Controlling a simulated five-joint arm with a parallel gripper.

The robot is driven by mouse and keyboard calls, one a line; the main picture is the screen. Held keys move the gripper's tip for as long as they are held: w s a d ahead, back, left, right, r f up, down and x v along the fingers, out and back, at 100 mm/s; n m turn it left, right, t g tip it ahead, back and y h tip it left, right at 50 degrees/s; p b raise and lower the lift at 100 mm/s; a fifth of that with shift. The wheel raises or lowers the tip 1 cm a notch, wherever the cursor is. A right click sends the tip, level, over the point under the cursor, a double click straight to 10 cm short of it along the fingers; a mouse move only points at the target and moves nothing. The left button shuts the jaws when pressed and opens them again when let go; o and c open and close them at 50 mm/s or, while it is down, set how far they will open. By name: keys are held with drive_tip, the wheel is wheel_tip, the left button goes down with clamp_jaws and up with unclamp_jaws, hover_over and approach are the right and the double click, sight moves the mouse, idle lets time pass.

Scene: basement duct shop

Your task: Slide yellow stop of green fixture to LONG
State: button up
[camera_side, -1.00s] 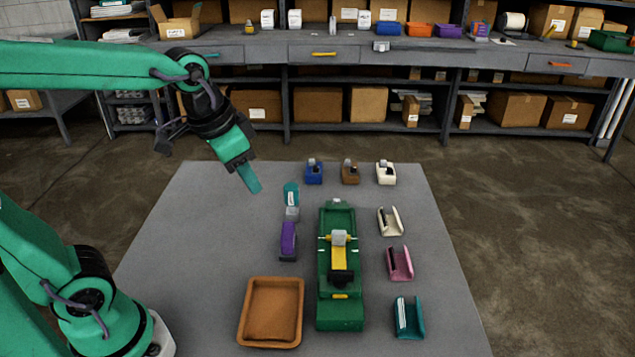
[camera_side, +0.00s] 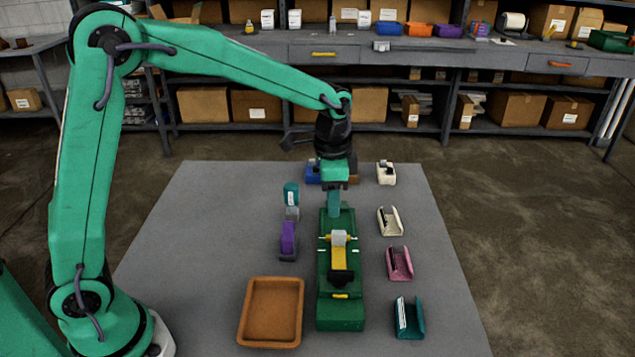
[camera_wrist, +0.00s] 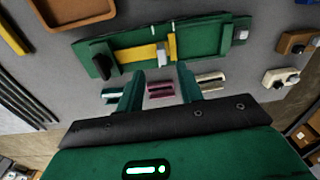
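The green fixture (camera_side: 325,280) lies lengthwise on the grey mat; it also shows across the top of the wrist view (camera_wrist: 200,38). Its yellow stop (camera_side: 339,257) sits mid-channel, with a light grey block (camera_side: 339,238) at its far end and a black piece at its near end. The yellow stop also shows in the wrist view (camera_wrist: 139,53). No LONG lettering is readable. My gripper (camera_side: 333,214) points down over the fixture's far part, beyond the grey block. In the wrist view its two teal fingers (camera_wrist: 159,72) are apart with nothing between them.
An orange-brown tray (camera_side: 243,310) is left of the fixture. A purple tool (camera_side: 288,238) and a teal roll (camera_side: 291,193) stand left. Cream (camera_side: 390,221), pink (camera_side: 400,263) and teal (camera_side: 409,318) holders line the right. Blue, brown and white (camera_side: 386,174) dispensers are behind.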

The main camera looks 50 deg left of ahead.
sight(339, 232)
drive_tip(key=shift+w+d+f+m, duration=0.15)
drive_tip(key=shift+w+d+f, duration=0.15)
drive_tip(key=shift+f, duration=0.25)
drive_tip(key=shift+w+d+f+m, duration=0.15)
drive_tip(key=shift+w+f, duration=0.25)
drive_tip(key=shift+f, duration=0.15)
drive_tip(key=shift+f, duration=3.9)
clamp_jaws()
